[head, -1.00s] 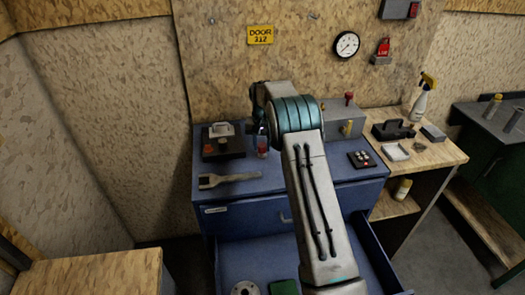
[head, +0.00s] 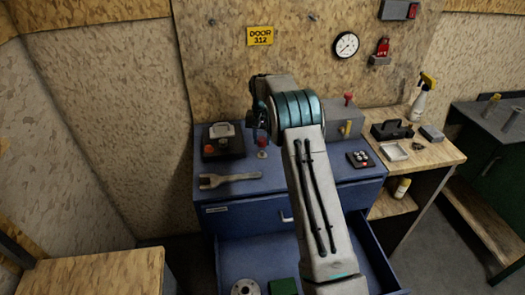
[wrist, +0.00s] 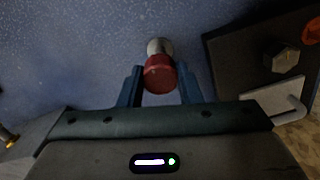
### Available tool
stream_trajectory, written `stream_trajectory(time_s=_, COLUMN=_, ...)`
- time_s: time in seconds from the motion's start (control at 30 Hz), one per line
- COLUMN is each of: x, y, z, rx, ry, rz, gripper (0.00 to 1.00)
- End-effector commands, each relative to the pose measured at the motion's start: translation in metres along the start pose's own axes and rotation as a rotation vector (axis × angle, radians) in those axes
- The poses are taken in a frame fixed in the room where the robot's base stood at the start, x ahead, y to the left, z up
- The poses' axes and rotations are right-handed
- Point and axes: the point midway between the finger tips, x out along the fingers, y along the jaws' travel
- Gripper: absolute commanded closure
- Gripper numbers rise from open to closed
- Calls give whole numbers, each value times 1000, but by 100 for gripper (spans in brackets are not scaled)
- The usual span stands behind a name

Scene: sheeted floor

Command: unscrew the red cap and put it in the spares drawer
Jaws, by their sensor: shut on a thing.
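The red cap (wrist: 159,78) is between the two blue fingers of my gripper (wrist: 160,88) in the wrist view, which are shut on it. A pale metal cylinder (wrist: 160,46) shows just beyond the cap. In the head view the red cap (head: 262,138) is above a short pale stub (head: 262,154) on the blue cabinet top; I cannot tell whether they still touch. My arm hides most of my gripper there. An open blue drawer (head: 374,250) juts out below, holding a grey flanged disc (head: 244,287) and a green block (head: 283,286). A drawer-front label (head: 216,210) is unreadable.
A dark plate with a metal part (head: 222,140) is left of the stub, and an open-ended wrench (head: 229,180) lies in front. A grey box with a red knob (head: 345,118) and a button pad (head: 360,159) are to the right. A wooden bench (head: 425,152) adjoins.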

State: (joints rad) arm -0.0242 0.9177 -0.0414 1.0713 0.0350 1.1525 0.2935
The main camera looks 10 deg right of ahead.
Motion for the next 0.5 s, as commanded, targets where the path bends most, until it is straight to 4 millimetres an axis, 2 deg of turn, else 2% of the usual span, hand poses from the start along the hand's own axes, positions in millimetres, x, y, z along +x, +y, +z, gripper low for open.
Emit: stream_trajectory(time_s=0.5, x=-6, y=0, z=0, rx=0, ry=1, rz=0, gripper=99)
